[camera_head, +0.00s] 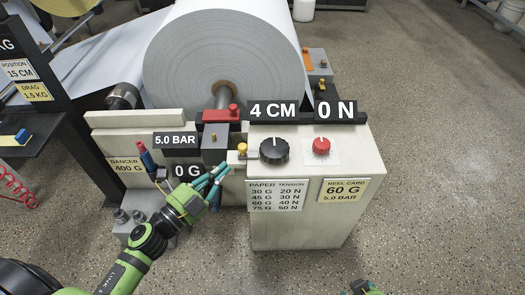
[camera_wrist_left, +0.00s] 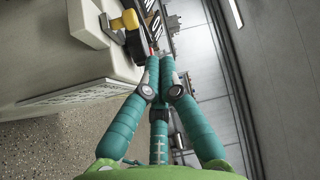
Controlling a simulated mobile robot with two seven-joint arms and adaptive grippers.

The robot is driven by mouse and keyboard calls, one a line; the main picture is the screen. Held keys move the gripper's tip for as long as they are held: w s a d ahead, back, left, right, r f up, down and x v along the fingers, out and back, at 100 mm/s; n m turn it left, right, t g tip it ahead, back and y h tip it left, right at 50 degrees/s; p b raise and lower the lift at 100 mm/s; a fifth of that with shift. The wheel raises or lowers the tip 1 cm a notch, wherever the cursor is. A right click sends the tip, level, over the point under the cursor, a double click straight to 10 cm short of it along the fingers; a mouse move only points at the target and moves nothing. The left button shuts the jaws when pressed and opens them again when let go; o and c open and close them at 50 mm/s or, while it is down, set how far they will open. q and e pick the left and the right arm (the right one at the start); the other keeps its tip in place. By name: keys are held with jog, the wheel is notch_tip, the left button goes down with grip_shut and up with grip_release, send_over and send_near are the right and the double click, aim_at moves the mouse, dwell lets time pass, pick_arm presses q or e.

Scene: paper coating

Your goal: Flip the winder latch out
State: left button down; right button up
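The paper roll (camera_head: 225,50) sits on a spindle, with a red block and red knob (camera_head: 233,109) at its near end, on a grey post. I cannot tell for certain which part is the winder latch; this red piece is at the shaft. A yellow knob (camera_head: 242,148) sticks out at the cabinet's left edge and shows in the left wrist view (camera_wrist_left: 128,20). My left gripper (camera_head: 222,171) is below and left of the yellow knob, apart from it. Its teal fingers (camera_wrist_left: 160,60) come together at the tips with nothing visibly held.
The cabinet (camera_head: 300,225) carries a black dial (camera_head: 274,150), a red dial (camera_head: 321,146) and display signs. A red-and-blue handle (camera_head: 146,155) stands left of my left gripper. A black stand (camera_head: 75,125) is further left. Floor at right is clear.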

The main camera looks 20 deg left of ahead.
aim_at(248, 151)
pick_arm(q)
jog(key=f+m, duration=0.1)
jog(key=s+a+f+m+g, duration=0.1)
jog(key=m, duration=0.1)
jog(key=shift+g+h, duration=0.3)
jog(key=shift+h, duration=0.1)
pick_arm(e)
jog(key=s, duration=0.1)
jog(key=s+d+f+g, duration=0.1)
jog(key=s, duration=0.1)
jog(key=s+f+g, duration=0.1)
jog(key=shift+s+d+f, duration=0.15)
jog(key=shift+s+d, duration=0.05)
jog(key=shift+d, duration=0.15)
pick_arm(q)
jog(key=shift+w+d, duration=0.1)
jog(key=x, duration=1)
jog(key=shift+d, duration=0.1)
